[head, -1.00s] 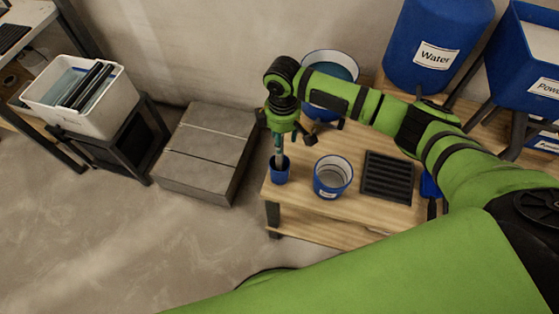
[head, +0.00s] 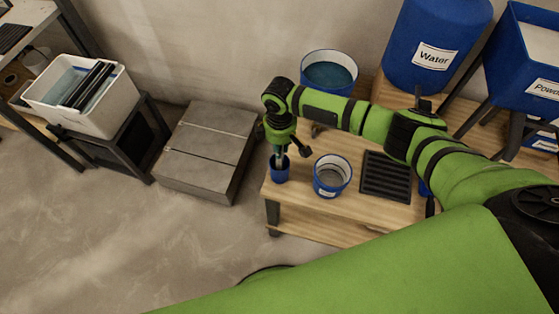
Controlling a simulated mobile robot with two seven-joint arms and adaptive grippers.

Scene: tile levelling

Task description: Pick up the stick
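A small blue cup (head: 280,173) stands at the front left corner of the wooden table in the head view. A short greyish upright piece, which looks like the stick (head: 280,161), shows at the cup's mouth; most of it is hidden by the cup and the gripper. My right gripper (head: 279,153) points down right over the cup, at the top of this piece. Its fingers are too small and covered to tell whether they are open or shut on it. My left gripper is not in view.
A blue-and-white bucket (head: 332,177) and a black ribbed tray (head: 386,177) stand to the right on the table (head: 310,222). A larger bucket of water (head: 329,73) is behind. Grey slabs (head: 207,153) and a white bin (head: 83,95) are left. Open floor lies in front.

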